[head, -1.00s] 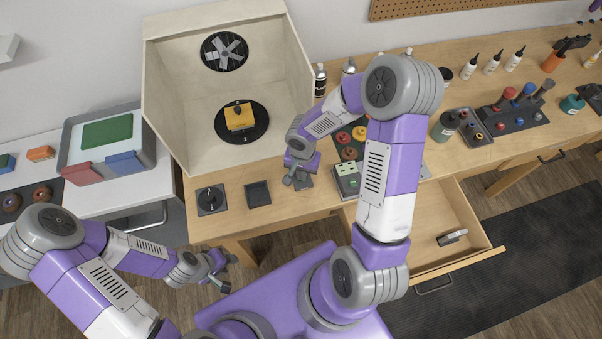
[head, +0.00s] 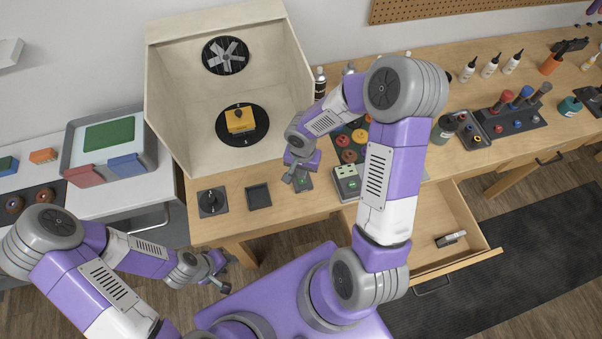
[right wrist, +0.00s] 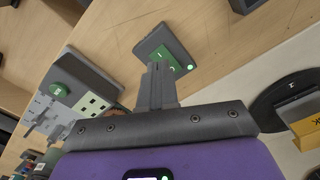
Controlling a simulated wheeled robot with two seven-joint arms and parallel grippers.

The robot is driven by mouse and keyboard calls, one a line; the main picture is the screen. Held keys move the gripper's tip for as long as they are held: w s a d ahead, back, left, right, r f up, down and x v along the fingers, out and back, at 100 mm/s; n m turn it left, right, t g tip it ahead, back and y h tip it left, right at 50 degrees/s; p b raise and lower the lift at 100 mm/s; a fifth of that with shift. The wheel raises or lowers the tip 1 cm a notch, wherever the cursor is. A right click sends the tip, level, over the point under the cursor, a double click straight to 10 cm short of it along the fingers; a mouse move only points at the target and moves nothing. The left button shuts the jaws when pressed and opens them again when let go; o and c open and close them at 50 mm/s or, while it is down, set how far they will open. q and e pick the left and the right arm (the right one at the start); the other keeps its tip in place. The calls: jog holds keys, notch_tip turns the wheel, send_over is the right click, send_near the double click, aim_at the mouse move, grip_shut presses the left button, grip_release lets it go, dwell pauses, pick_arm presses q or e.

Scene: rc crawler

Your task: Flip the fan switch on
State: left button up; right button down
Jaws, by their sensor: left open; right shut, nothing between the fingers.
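The fan switch is a dark plate with a green rocker (right wrist: 166,57), seen in the right wrist view, with a small bright spot at its corner. The fan (head: 226,55) is in the booth's back wall. My left gripper (head: 222,284) is open and empty, low in front of the bench.
The pale booth (head: 178,110) holds a yellow block (head: 240,121) on a black turntable (head: 257,130). A dark dial plate (head: 212,202) and a square dark tray (head: 258,196) lie left of the switch. A grey box with a green button (head: 347,183) stands close right. The drawer (head: 440,215) is open.

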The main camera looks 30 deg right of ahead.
aim_at(302, 181)
pick_arm(q)
notch_tip(302, 181, up, 2)
jog(key=shift+r+p, duration=0.15)
jog(key=shift+p, duration=0.85)
pick_arm(e)
notch_tip(302, 181, up, 4)
jog(key=shift+f, duration=0.1)
pick_arm(q)
jog(key=shift+s, duration=0.1)
pick_arm(e)
jog(key=shift+s, duration=0.1)
